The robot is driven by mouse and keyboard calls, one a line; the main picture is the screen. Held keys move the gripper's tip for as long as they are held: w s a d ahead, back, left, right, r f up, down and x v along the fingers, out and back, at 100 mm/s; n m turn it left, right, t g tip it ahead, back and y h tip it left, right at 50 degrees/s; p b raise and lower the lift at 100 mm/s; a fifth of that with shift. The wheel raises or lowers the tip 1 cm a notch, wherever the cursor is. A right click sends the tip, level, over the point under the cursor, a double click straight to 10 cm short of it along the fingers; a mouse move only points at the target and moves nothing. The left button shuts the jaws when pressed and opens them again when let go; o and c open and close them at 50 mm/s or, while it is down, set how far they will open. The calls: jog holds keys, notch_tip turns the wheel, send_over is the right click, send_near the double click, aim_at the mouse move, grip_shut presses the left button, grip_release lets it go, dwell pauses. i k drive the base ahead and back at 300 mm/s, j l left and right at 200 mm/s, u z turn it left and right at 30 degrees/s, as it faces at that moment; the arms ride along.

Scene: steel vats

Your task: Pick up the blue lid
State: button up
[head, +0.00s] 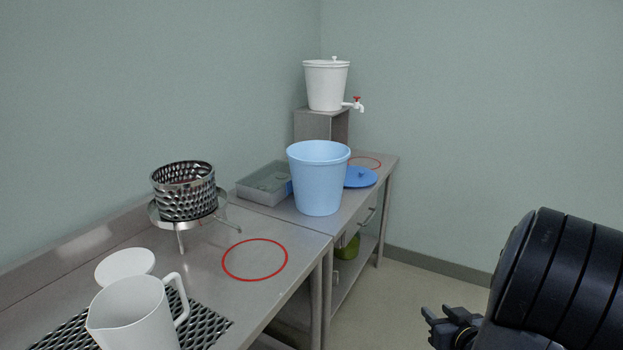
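The blue lid (361,177) is a flat disc with a small knob on top. It lies on the far steel table, just right of and behind a light blue bucket (318,180), which hides its left edge. My gripper (436,318) shows at the lower right, in front of my dark arm. It is well to the right of the tables and below the lid's place in the picture, apart from everything. Its two fingers look spread with nothing between them.
A white bucket with a red tap (327,85) stands on a steel stand behind. A grey tray (264,184), a perforated basket (184,190) on a tripod, and a white jug (138,314) occupy the tables. Open floor (425,285) lies right of the tables.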

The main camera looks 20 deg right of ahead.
aim_at(356, 177)
jog(key=i+l+u, duration=0.3)
jog(key=l+u, duration=0.25)
jog(key=i+l+u, duration=0.3)
jog(key=l, duration=0.25)
jog(key=l+u, duration=0.3)
jog(key=i+l, duration=0.1)
jog(key=l, duration=0.75)
jog(key=i+l+u, duration=0.1)
jog(key=l, duration=1.55)
jog(key=i+u, duration=0.05)
jog(key=i, duration=0.05)
